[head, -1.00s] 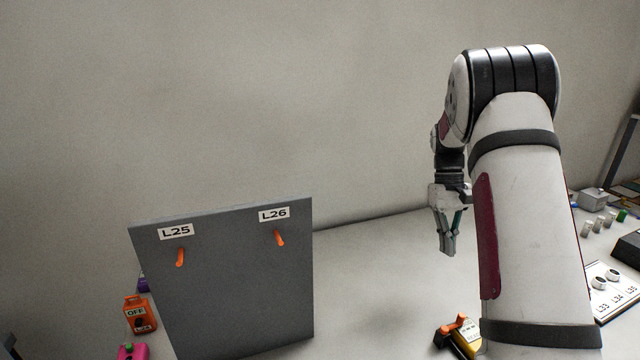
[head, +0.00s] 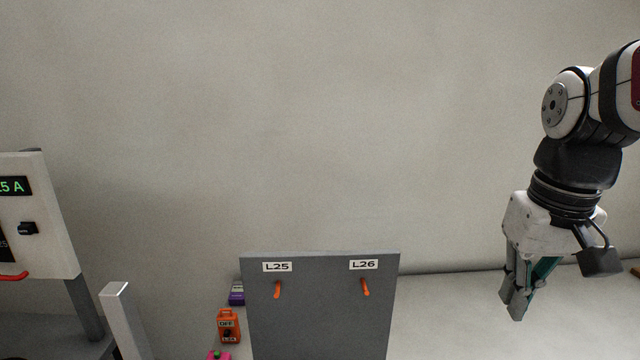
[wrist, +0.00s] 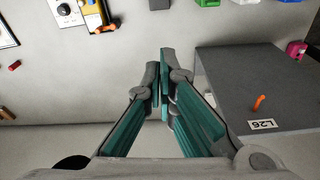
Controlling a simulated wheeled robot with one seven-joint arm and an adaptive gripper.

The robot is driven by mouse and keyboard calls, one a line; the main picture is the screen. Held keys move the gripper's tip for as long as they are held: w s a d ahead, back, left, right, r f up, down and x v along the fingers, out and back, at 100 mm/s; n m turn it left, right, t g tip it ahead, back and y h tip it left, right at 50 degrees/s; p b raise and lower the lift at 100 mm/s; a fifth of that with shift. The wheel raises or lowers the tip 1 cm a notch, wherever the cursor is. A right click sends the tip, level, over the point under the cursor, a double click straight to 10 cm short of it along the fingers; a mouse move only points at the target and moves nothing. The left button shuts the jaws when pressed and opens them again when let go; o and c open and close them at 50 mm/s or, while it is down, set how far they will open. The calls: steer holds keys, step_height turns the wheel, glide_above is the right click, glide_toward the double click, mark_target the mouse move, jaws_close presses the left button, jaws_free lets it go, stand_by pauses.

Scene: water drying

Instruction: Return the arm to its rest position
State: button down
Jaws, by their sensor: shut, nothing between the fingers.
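My gripper (head: 515,305) hangs on the right side of the head view, fingers pointing down. Its fingers are together and hold nothing. In the wrist view my gripper (wrist: 160,62) shows its fingertips close together over the pale surface. The gripper is to the right of the grey panel (head: 322,315) and apart from it. Part of my arm runs out of the head view at the right edge.
The grey panel has two orange hooks (head: 278,289) labelled L25 and L26. A display unit (head: 40,215) is at far left. The yellow device (wrist: 97,14) lies on the surface.

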steer(key=s+a+t+p, duration=0.2)
steer(key=s+a, duration=0.4)
steer(key=s, duration=0.6)
steer(key=shift+s+a+r+n+t, duration=0.15)
steer(key=shift+r+n+t, duration=0.05)
steer(key=shift+n+t, duration=0.2)
